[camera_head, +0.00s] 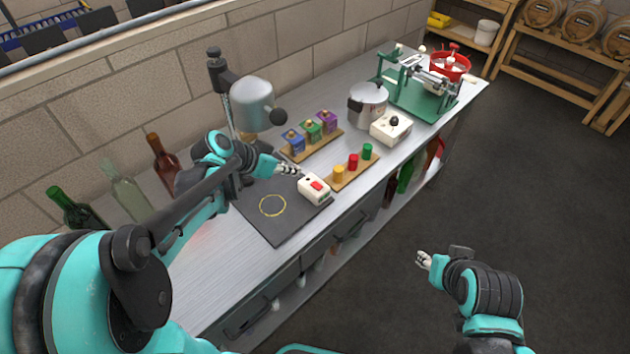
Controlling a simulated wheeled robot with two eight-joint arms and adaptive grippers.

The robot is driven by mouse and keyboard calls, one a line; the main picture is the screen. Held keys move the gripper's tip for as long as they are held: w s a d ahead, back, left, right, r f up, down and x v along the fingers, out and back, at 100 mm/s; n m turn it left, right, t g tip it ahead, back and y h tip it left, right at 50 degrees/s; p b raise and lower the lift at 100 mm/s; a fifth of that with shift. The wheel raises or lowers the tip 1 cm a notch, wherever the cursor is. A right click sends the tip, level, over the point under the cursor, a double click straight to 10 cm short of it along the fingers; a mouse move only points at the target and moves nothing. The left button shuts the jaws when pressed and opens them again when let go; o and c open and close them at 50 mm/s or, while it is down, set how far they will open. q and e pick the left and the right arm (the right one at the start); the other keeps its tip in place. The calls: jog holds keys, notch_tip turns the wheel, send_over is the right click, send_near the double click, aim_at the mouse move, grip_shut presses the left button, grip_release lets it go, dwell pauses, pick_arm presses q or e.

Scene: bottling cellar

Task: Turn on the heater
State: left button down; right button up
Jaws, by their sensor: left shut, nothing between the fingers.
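A small white box with a red rocker switch (314,188) sits on the edge of a dark mat (262,226) marked with a yellow ring. A larger white box with a black knob (391,128) stands beside a silver pot (368,104). No label shows which is the heater. My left gripper (289,169) is shut and empty, just up and left of the red-switch box. Whether it touches the box is hard to tell. My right gripper (424,260) hangs over the floor, off the bench; its fingers are too small to judge.
Blue, green and purple blocks (312,131) and yellow, red and green caps (353,162) stand on wooden strips. A stand with a grey vessel (252,103) rises behind my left forearm. Bottles (161,162) line the wall. A green-based machine (420,92) fills the far end.

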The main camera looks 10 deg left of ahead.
pick_arm(q)
jog(key=b, duration=0.3)
send_over(321, 187)
jog(key=s+a, duration=0.2)
jog(key=f, duration=0.7)
jog(key=shift+w, duration=0.25)
notch_tip(321, 187, down, 3)
jog(key=shift+d+r+b, duration=0.15)
jog(key=shift+b, duration=0.6)
jog(key=shift+f, duration=0.7)
jog(key=shift+s+d+f+b, duration=0.15)
jog(key=shift+f+b, duration=0.15)
jog(key=shift+b, duration=0.2)
